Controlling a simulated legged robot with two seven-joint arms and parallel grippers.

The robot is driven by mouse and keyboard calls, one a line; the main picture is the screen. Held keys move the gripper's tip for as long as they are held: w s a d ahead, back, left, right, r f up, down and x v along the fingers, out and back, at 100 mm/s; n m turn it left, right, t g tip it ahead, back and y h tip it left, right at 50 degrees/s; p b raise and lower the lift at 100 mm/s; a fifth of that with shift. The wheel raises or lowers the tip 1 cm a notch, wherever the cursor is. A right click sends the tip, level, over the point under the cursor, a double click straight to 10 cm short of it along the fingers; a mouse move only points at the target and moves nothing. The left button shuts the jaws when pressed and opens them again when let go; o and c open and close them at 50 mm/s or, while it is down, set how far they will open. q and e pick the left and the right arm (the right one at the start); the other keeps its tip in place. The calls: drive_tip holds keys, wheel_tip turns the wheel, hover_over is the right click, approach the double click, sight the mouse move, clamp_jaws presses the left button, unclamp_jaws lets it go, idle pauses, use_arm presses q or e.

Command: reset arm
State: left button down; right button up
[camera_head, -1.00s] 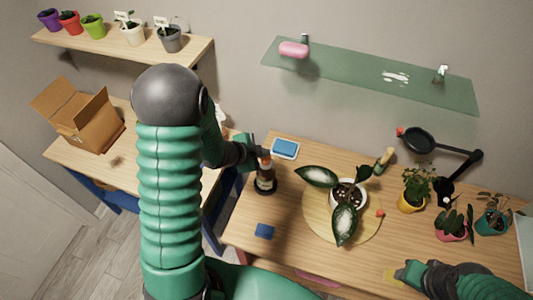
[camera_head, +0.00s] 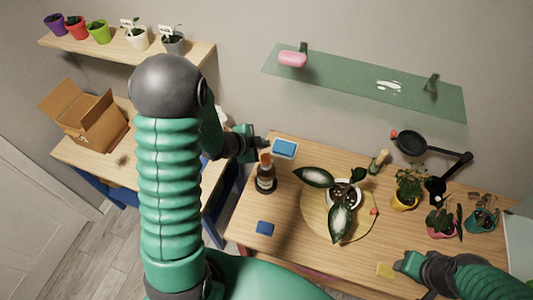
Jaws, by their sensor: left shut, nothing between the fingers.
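My left arm (camera_head: 170,185) rises large in the left part of the view. Its gripper (camera_head: 263,144) is shut and empty, just behind the brown bottle with an orange cap (camera_head: 265,175) and left of the blue sponge in a pale tray (camera_head: 285,148). The bottle stands upright on the table, with a gap between it and the fingers. My right gripper (camera_head: 396,265) is low at the right, beside a yellow sponge-like piece (camera_head: 385,270) at the table's front. Its fingers are too small and hidden to tell whether they hold the piece.
A white-potted plant (camera_head: 342,193) stands on a round mat (camera_head: 311,213). A glass shelf (camera_head: 350,82) hangs above; an open cardboard box (camera_head: 92,122) is at left.

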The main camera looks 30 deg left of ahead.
sight(269, 156)
idle(0.5)
use_arm(q)
drive_tip(key=f+n+b, duration=0.1)
drive_tip(key=b, duration=0.1)
drive_tip(key=f+n+y+b, duration=0.1)
drive_tip(key=f+b, duration=0.1)
drive_tip(key=s+d+f+n+g+y+b, duration=0.1)
drive_tip(key=f+b, duration=0.1)
drive_tip(key=shift+s+b, duration=0.1)
drive_tip(key=shift+b, duration=0.25)
drive_tip(key=s+d+f+n+g+b, duration=0.5)
drive_tip(key=s+d+n+b, duration=0.3)
drive_tip(key=s, duration=0.5)
drive_tip(key=shift+s+d+f+b, duration=0.3)
drive_tip(key=shift+d+f, duration=0.35)
drive_tip(key=shift+d, duration=0.6)
drive_tip(key=shift+d, duration=0.15)
